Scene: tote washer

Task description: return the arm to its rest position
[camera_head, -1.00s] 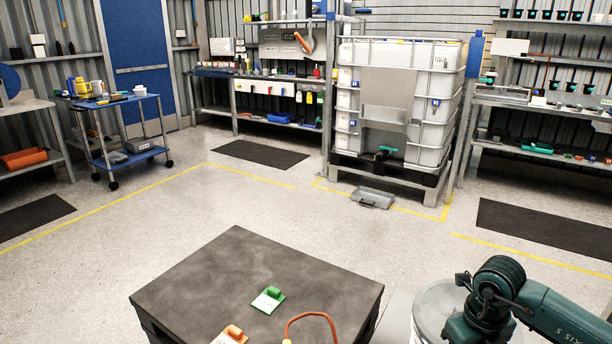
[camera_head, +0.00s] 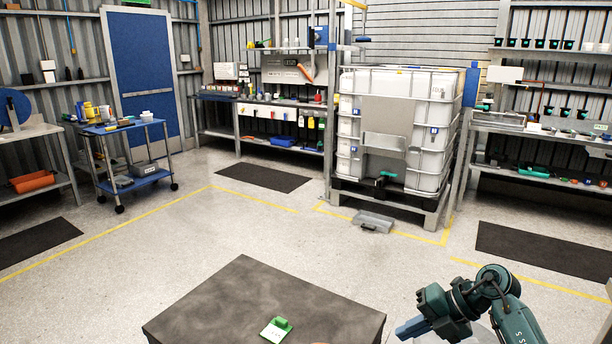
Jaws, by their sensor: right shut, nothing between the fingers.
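My right arm (camera_head: 515,318), dark green, comes in from the lower right corner. My right gripper (camera_head: 408,329) is at its end, pointing left and slightly down, with blue fingers shut and empty. It is just beyond the right edge of the dark table (camera_head: 235,300), apart from anything I can make out. A pale round shape behind the arm is mostly hidden. My left gripper is not in view.
A green clip with a white tag (camera_head: 276,330) lies on the table.

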